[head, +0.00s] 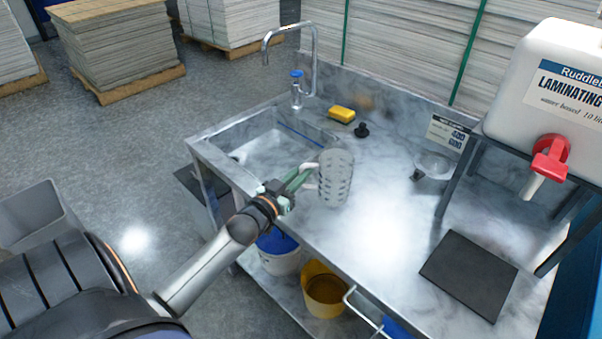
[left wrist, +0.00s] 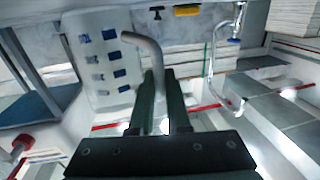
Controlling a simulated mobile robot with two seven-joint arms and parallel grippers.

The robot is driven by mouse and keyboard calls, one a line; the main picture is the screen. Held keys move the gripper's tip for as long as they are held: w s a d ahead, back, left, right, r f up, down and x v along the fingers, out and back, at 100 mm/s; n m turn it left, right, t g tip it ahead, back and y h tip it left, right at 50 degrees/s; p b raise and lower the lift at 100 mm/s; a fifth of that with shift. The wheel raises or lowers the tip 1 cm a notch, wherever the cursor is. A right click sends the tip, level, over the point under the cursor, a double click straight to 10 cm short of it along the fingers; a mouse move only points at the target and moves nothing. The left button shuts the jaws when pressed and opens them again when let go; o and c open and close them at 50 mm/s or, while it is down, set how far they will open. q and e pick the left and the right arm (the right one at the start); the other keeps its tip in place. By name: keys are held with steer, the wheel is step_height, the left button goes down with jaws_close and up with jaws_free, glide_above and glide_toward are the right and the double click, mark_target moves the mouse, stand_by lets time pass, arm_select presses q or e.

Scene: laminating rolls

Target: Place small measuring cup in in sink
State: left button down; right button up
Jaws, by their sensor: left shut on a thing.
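A clear measuring cup (head: 337,180) with rows of dark marks stands out upright at the sink's right side in the head view. In the left wrist view the cup (left wrist: 103,62) shows blue marks and a grey bent handle (left wrist: 150,52). My left gripper (head: 304,176) is shut on that handle, left of the cup body; its fingers (left wrist: 160,98) flank the handle. The sink (head: 262,147) is a sunken basin at the counter's left end, just left of and behind the cup. I cannot tell whether the cup's base touches the counter. My right gripper is not in view.
A tap (head: 297,85) rises behind the sink. A yellow sponge (head: 341,114) and black stopper (head: 361,130) lie behind the cup. A small clear vessel (head: 434,166), dark mat (head: 469,274) and white canister (head: 555,75) are to the right. The basin looks empty.

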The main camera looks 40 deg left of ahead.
arm_select(q)
steer(key=shift+f, duration=0.15)
steer(key=c, duration=0.9)
jaws_free()
